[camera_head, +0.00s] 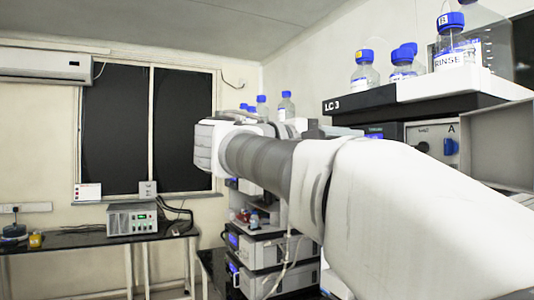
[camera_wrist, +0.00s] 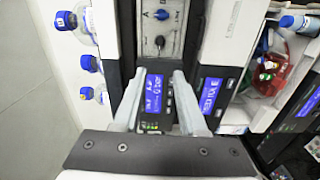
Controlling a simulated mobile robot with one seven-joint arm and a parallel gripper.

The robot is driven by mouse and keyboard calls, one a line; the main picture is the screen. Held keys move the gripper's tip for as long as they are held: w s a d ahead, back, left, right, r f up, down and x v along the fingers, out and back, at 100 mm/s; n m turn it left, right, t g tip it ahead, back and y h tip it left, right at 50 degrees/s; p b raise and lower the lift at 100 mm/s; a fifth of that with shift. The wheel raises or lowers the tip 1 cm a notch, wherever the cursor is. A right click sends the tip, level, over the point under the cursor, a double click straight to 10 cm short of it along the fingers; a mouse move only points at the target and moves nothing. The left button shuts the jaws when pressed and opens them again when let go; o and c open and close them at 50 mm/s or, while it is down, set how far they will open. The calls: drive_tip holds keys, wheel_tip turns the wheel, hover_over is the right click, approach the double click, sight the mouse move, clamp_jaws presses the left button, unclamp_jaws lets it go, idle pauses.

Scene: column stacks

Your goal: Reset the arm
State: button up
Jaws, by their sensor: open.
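My gripper (camera_wrist: 160,76) shows in the wrist view with its two pale fingers apart and nothing between them. The fingers point at the instrument stack, and a blue-lit display (camera_wrist: 154,95) shows in the gap between them. I cannot tell how far the fingertips are from that panel. In the head view my white and grey arm reaches from the lower right towards the middle, raised in front of the stack. The gripper itself cannot be made out there.
Blue-capped bottles (camera_head: 364,72) stand on top of the LC 3 stack (camera_head: 420,98) at the right. More instrument modules (camera_head: 275,250) stand behind and below my arm. A dark bench (camera_head: 80,243) with a grey device (camera_head: 132,218) is at the left. The air left of my arm is clear.

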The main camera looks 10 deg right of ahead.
drive_tip(key=s+d+f+n+y, duration=0.1)
drive_tip(key=s+f+y, duration=0.3)
drive_tip(key=f, duration=0.6)
drive_tip(key=s+d+f+y, duration=0.1)
drive_tip(key=s+f+y, duration=0.3)
drive_tip(key=f, duration=0.6)
drive_tip(key=s+a+f+m+y, duration=0.2)
drive_tip(key=s+a+f+y, duration=0.2)
drive_tip(key=f, duration=0.5)
drive_tip(key=s+a+f+m+y, duration=0.2)
drive_tip(key=s+a+f+y, duration=0.2)
drive_tip(key=f, duration=0.5)
drive_tip(key=shift+s+a+f+y, duration=0.15)
drive_tip(key=shift+s+a+y, duration=0.25)
drive_tip(key=shift+s, duration=0.8)
drive_tip(key=shift+d+m, duration=0.25)
drive_tip(key=shift+m, duration=0.05)
